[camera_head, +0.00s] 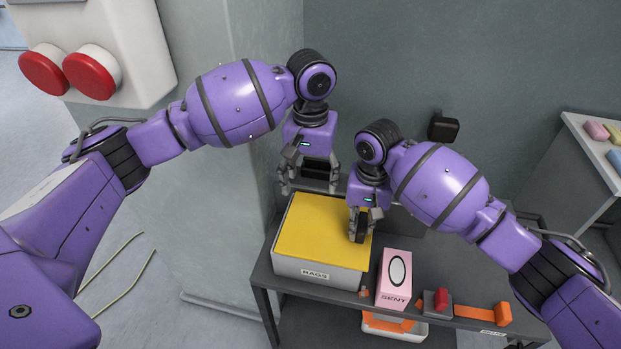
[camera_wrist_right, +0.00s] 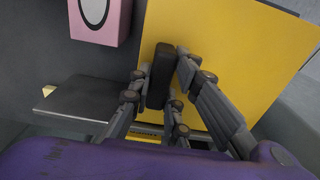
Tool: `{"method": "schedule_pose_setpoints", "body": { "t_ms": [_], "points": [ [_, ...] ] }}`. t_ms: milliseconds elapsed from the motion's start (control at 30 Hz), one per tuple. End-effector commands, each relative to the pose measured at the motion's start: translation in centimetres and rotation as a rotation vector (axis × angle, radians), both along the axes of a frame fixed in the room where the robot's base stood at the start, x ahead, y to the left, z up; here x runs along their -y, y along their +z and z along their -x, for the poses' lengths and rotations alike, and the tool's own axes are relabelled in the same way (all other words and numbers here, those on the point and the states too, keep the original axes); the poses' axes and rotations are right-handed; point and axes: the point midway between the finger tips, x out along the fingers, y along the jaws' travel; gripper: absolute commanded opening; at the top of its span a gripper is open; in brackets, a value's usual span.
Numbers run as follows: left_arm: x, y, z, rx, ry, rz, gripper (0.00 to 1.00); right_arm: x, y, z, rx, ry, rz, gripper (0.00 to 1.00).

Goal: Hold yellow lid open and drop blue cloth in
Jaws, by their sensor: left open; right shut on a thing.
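The yellow lid (camera_head: 318,230) lies on top of a light grey box (camera_head: 312,272) labelled RAGS and looks closed. The lid also fills much of the right wrist view (camera_wrist_right: 245,60). My right gripper (camera_head: 361,232) is at the lid's right edge, shut on a dark upright block (camera_wrist_right: 160,75). I cannot tell whether this block is part of the lid. My left gripper (camera_head: 308,187) is open and empty, pointing down at the back edge of the box.
The box stands on a dark bench (camera_head: 262,270). A pink SENT box (camera_head: 394,280) stands to its right, near a red-topped device (camera_head: 438,301) and an orange strap (camera_head: 475,312). A counter at the right holds pink, yellow and blue pieces (camera_head: 598,131). A wall closes the back.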

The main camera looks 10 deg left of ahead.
Motion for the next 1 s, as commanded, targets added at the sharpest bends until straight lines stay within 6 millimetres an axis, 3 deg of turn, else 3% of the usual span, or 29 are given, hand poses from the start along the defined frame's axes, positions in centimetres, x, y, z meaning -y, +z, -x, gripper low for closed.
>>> {"method": "schedule_pose_setpoints", "body": {
  "t_ms": [333, 367, 533, 833, 1000],
  "points": [
    [0.0, 0.0, 0.0, 0.001, 0.000, 0.000, 0.65, -0.5, 0.1, -0.1, 0.004, 0.000, 0.001, 0.00],
    [0.0, 0.0, 0.0, 0.001, 0.000, 0.000, 0.65, -0.5, 0.1, -0.1, 0.004, 0.000, 0.001, 0.18],
    [0.0, 0.0, 0.0, 0.000, 0.000, 0.000, 0.65, -0.5, 0.1, -0.1, 0.003, 0.000, 0.001, 0.39],
    [0.0, 0.0, 0.0, 0.000, 0.000, 0.000, 0.65, -0.6, 0.1, 0.0, 0.001, 0.000, 0.000, 0.39],
    [0.0, 0.0, 0.0, 0.000, 0.000, 0.000, 0.65, -0.6, 1.9, -0.1, 0.003, 0.001, -0.002, 0.39]
  ]
}}
